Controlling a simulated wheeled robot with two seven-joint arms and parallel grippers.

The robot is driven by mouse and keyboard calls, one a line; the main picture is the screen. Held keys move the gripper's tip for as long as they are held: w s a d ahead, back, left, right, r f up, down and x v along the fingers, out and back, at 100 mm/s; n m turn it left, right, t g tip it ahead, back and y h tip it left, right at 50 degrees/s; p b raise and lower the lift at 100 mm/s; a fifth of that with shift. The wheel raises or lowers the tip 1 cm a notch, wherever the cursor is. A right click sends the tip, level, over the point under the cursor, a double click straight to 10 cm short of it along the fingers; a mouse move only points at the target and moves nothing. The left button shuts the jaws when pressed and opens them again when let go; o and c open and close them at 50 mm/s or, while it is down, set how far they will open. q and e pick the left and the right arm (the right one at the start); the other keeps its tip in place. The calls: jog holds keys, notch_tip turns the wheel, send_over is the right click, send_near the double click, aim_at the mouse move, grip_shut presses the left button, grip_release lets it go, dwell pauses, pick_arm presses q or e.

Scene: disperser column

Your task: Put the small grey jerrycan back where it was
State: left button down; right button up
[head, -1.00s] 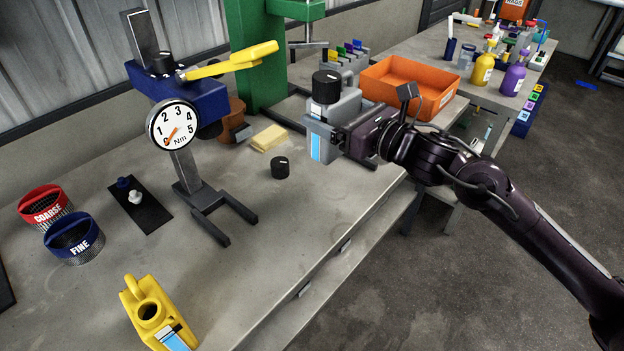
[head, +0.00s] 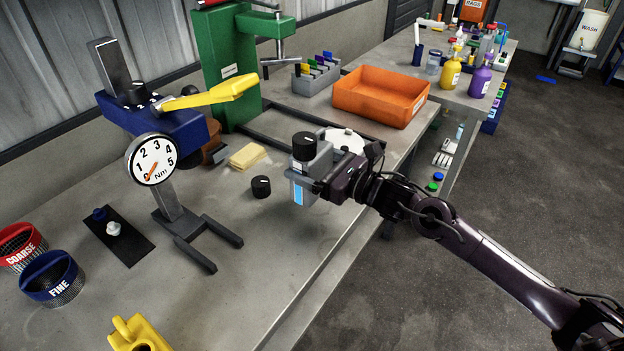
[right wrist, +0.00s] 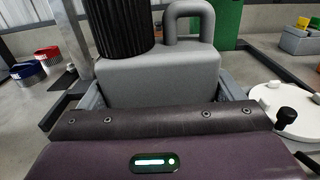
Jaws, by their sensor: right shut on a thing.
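The small grey jerrycan (head: 298,178) has a black cap and a blue-and-white label. My right gripper (head: 312,186) is shut on it and holds it upright at the right part of the workbench, beside a loose black cap (head: 261,187). I cannot tell whether its base touches the bench. In the right wrist view the jerrycan (right wrist: 165,78) fills the space between the two fingers, with its ribbed black cap and handle showing above; its lower part is hidden by my gripper. My left gripper is not in view.
An orange tray (head: 375,105) stands behind. A white round disc (head: 335,139) is just behind the jerrycan. The dial stand (head: 178,215), a yellow sponge (head: 247,156) and a yellow jerrycan (head: 138,336) are to the left. Bare bench (head: 265,265) lies in front.

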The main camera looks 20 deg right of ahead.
notch_tip(320, 180, down, 5)
jog(key=shift+r, duration=0.1)
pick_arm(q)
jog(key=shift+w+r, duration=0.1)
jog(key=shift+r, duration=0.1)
pick_arm(e)
jog(key=shift+f, duration=0.25)
jog(key=o, duration=1.6)
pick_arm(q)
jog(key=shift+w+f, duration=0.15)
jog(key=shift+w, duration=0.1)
pick_arm(e)
jog(key=shift+o, duration=0.2)
